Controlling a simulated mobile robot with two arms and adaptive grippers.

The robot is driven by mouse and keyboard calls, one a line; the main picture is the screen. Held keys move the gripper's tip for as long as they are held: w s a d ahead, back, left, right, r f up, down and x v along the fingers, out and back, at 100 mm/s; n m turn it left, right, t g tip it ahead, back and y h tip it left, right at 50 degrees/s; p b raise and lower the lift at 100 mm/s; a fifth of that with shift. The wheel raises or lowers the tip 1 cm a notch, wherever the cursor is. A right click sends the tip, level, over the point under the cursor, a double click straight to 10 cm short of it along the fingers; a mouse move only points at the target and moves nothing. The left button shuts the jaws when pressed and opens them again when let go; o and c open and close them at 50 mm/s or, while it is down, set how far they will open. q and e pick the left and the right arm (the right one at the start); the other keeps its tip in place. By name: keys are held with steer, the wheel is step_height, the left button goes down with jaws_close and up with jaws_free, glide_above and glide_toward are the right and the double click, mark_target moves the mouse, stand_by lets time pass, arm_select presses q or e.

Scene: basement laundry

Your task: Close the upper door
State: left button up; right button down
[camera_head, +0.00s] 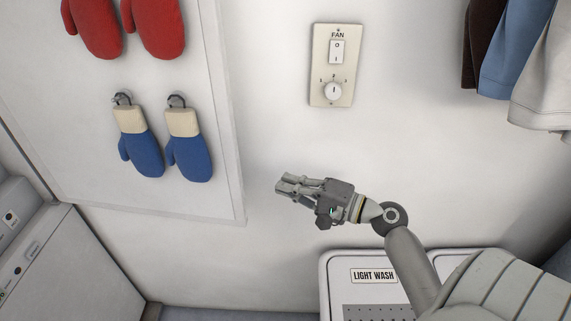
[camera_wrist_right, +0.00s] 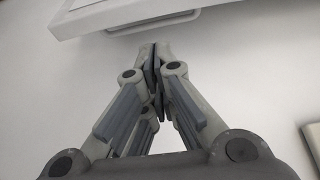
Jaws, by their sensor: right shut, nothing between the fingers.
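My right gripper (camera_head: 283,185) is shut and empty in front of the white wall, just right of a large white panel (camera_head: 75,110) with a raised edge. This panel may be the upper door, but I cannot tell for sure. In the right wrist view, the gripper's closed fingertips (camera_wrist_right: 156,52) point at a thin pale handle-like loop (camera_wrist_right: 155,22) beside a white edge (camera_wrist_right: 100,16). I cannot tell whether they touch it. My left gripper is not in view.
Red mittens (camera_head: 155,25) and blue mittens (camera_head: 142,153) hang on the panel. A fan switch plate (camera_head: 334,65) is on the wall. Clothes (camera_head: 515,55) hang at upper right. A "LIGHT WASH" bin (camera_head: 335,275) stands below my right arm. White appliances (camera_head: 75,270) stand at lower left.

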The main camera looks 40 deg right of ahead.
steer(key=p+x, duration=0.1)
steer(key=x, duration=0.2)
steer(key=p+x, duration=0.1)
steer(key=x, duration=0.2)
steer(key=p+x, duration=0.1)
steer(key=x, duration=0.3)
steer(key=shift+s+a+r, duration=0.1)
steer(key=shift+r, duration=0.3)
